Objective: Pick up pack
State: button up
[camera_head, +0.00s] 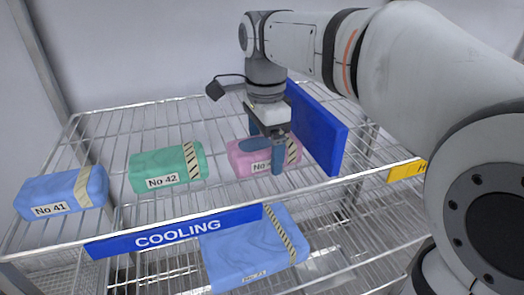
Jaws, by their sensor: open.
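A pink pack (240,160), its label partly hidden, lies on the upper wire shelf beside the blue divider. My gripper (266,156) is open and points down at this pack, with one finger in front of it and the other towards its back. I cannot tell whether the fingers touch it. A green pack labelled No 42 (165,165) lies to the left. A blue pack labelled No 41 (62,192) lies at the far left of the same shelf. A larger blue pack (250,250) lies on the level below.
The wire shelf (120,125) has free room behind the packs. A blue divider (320,135) stands close to the right of my gripper. A blue COOLING sign (175,232) runs along the front edge. A yellow label (405,171) is at the right.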

jog(key=shift+c, duration=0.3)
jog(key=c, duration=1.2)
jog(key=shift+r, duration=0.1)
